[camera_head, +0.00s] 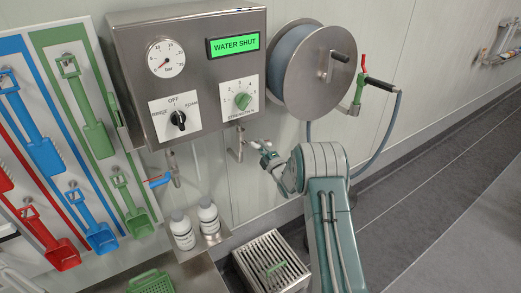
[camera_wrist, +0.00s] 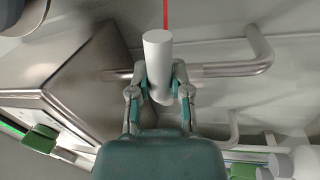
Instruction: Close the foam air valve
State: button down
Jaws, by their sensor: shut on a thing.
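In the head view, the steel pipe of the right-hand valve (camera_head: 237,148) comes down from under the control box. My gripper (camera_head: 264,151) is beside this pipe, at the right. In the wrist view, my gripper (camera_wrist: 158,78) has its two fingers on either side of a pale grey-white cylindrical handle (camera_wrist: 158,50) and is shut on it. A steel pipe (camera_wrist: 225,70) runs behind the handle. The fingers hide part of the handle, and its joint with the valve is not clear. The box display (camera_head: 234,45) reads "WATER SHUT".
A blue-levered valve (camera_head: 159,181) is to the left, above two white bottles (camera_head: 183,230) on a shelf. A hose reel (camera_head: 312,70) is at the upper right, its hose (camera_head: 384,140) hanging down. A floor grate (camera_head: 271,262) lies below.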

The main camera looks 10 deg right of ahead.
jog(key=shift+a+r+n+y, duration=0.1)
jog(key=shift+r+n+y, duration=0.25)
jog(key=shift+n, duration=0.95)
jog(key=c, duration=0.5)
grip_release()
jog(key=shift+a, duration=0.15)
jog(key=shift+c, duration=0.2)
jog(key=shift+r, duration=0.1)
jog(key=shift+s+d, duration=0.25)
jog(key=shift+s, duration=0.05)
jog(key=v, duration=1.1)
jog(key=shift+s, duration=0.15)
